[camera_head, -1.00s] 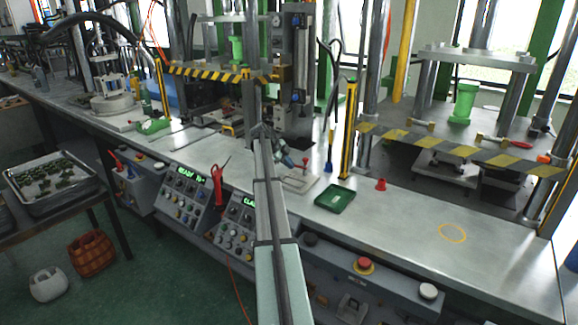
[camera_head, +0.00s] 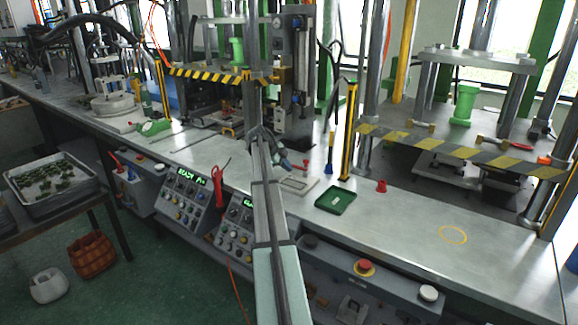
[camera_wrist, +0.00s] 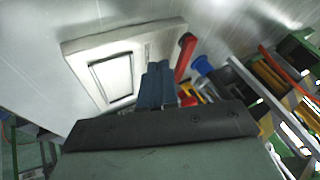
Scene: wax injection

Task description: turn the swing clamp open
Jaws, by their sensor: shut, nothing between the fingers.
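My gripper (camera_wrist: 160,68) shows at the middle of the wrist view, its two dark blue fingers shut together with nothing between them. It also shows in the head view (camera_head: 287,163), small, low over the bench near a pale plate. A red bar (camera_wrist: 185,56), which looks like the clamp's handle, is just right of the fingers in the wrist view. I cannot tell whether they touch. The pale plate (camera_wrist: 82,62) with a dark-edged rectangle lies beside and beyond the fingers; it also shows in the head view (camera_head: 300,190). The clamp's pivot is hidden or too small to tell.
A green tray (camera_head: 335,200) and a small red piece (camera_head: 381,187) lie right of the plate. A press (camera_head: 300,80) stands close behind my gripper. Control boxes (camera_head: 185,198) are on the bench's front. The bench (camera_head: 400,225) at the right is mostly clear.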

